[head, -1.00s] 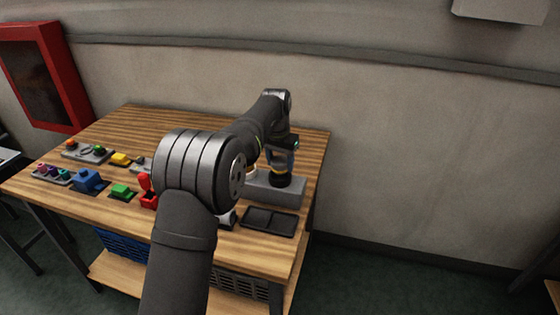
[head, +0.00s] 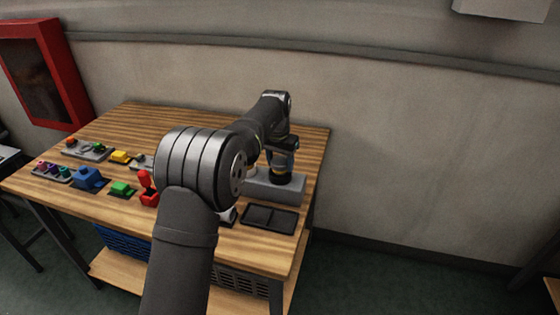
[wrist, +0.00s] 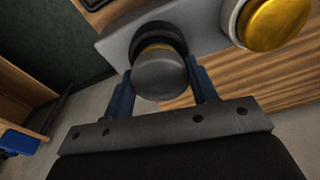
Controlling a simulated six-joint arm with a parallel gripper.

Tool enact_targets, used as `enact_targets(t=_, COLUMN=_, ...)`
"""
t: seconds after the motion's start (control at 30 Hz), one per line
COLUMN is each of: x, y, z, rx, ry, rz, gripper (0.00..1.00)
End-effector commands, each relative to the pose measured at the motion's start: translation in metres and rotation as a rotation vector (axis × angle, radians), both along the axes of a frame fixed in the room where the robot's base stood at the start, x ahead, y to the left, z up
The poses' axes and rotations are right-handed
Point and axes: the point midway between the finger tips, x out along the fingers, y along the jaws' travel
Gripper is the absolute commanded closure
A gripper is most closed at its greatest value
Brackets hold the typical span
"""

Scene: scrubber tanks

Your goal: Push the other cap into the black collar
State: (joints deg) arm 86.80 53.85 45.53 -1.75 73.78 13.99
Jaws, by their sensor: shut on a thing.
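In the wrist view a dark grey round cap (wrist: 160,75) sits between the two blue fingers of my gripper (wrist: 160,92). The gripper is shut on the cap. The black collar (wrist: 157,34) stands on a grey block (wrist: 118,40), directly beyond the cap and lined up with it. A thin yellowish band shows between cap and collar; how deep the cap sits is hidden. A gold cap (wrist: 275,22) sits inside a white collar (wrist: 232,18) on the same block. In the head view my gripper (head: 281,165) is over the grey block (head: 285,192), and it mostly hides the cap.
The wall is behind.

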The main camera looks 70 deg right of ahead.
Motion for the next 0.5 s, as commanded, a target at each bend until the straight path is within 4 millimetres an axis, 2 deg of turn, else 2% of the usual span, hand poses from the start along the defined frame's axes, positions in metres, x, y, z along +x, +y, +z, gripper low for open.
enact_targets(t=0.5, x=0.0000, y=0.0001, z=-0.0055, rx=0.000, ry=0.000, rz=0.000, gripper=0.69)
